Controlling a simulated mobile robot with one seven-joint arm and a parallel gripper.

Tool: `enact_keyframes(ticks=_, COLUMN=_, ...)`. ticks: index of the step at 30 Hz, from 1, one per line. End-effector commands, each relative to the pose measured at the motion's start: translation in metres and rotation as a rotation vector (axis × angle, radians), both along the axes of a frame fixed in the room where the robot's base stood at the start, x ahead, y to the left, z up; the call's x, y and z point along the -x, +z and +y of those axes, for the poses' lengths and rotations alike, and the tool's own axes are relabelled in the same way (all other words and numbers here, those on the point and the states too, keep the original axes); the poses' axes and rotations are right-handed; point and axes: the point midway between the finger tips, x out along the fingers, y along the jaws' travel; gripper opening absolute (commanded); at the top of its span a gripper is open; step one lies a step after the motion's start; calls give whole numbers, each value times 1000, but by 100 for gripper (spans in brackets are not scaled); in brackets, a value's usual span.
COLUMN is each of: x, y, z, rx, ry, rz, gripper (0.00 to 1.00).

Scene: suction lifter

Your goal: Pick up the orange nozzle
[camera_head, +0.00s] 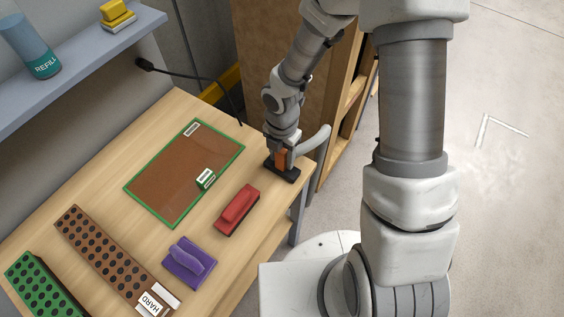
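The orange nozzle (281,160) is a small upright orange piece at the right end of the wooden table. A dark base (289,175) is directly below it, on or just above the table top; the gap is too small to judge. My gripper (284,151) points down right at the nozzle and covers its upper part. The fingers are too small and hidden to show whether they are closed on it. A pale grey curved piece (316,141) sticks out to the right beside my gripper.
On the table (125,228) lie a red block (237,208), a purple block (190,262), a green-edged brown board (165,175) and perforated brown (95,245) and green (35,285) strips. A grey shelf (70,68) overhangs the left. A wooden cabinet (290,45) stands behind.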

Motion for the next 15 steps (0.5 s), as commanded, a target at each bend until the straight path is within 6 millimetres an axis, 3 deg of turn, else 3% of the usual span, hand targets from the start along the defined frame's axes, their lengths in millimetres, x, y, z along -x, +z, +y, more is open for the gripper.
enact_keyframes(ticks=1, x=0, y=0, z=0, rx=0, ry=0, rz=0, gripper=38)
enact_keyframes(ticks=7, x=0, y=0, z=0, rx=0, ry=0, rz=0, gripper=2)
enact_keyframes(ticks=15, x=0, y=0, z=0, rx=0, ry=0, rz=0, gripper=0)
